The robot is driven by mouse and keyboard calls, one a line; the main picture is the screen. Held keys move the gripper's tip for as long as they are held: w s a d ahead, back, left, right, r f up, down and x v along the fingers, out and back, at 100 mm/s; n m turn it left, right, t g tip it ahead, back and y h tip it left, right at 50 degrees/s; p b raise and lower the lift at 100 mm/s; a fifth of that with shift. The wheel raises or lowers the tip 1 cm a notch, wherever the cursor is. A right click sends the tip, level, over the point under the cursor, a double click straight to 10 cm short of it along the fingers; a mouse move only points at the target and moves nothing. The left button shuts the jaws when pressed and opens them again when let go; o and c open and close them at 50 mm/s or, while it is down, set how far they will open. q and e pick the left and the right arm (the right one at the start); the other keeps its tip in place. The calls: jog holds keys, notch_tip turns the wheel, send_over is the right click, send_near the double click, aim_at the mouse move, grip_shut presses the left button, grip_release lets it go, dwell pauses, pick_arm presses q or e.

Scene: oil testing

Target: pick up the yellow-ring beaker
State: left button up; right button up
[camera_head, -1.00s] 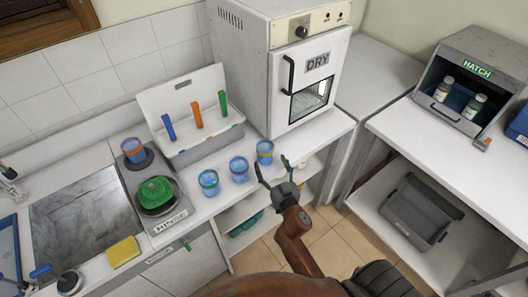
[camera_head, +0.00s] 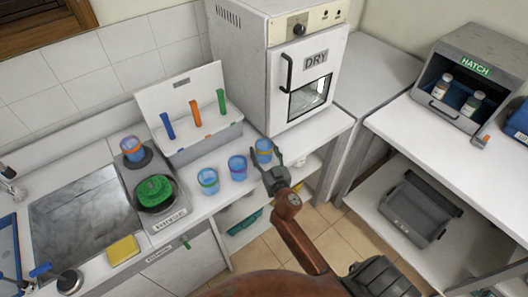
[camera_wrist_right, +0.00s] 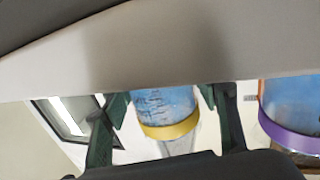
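The yellow-ring beaker (camera_head: 264,151), blue and clear-walled, stands upright on the counter in front of the DRY oven, rightmost in a row of 3 beakers. My right gripper (camera_head: 270,165) is at its near side, its fingers reaching toward it. In the right wrist view, the beaker's yellow ring (camera_wrist_right: 170,130) shows between the two green-black fingers, with gaps on both sides, so the gripper is open. A pale band hides the beaker's upper part there. My left gripper is not in view.
The purple-ring beaker (camera_head: 237,168) stands close to the left, also in the right wrist view (camera_wrist_right: 290,135). A green-ring beaker (camera_head: 208,181) is further left. The DRY oven (camera_head: 304,80) stands behind. The counter's front edge is near my gripper.

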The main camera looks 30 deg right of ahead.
jog(key=c, duration=0.9)
jog(key=shift+r, duration=0.1)
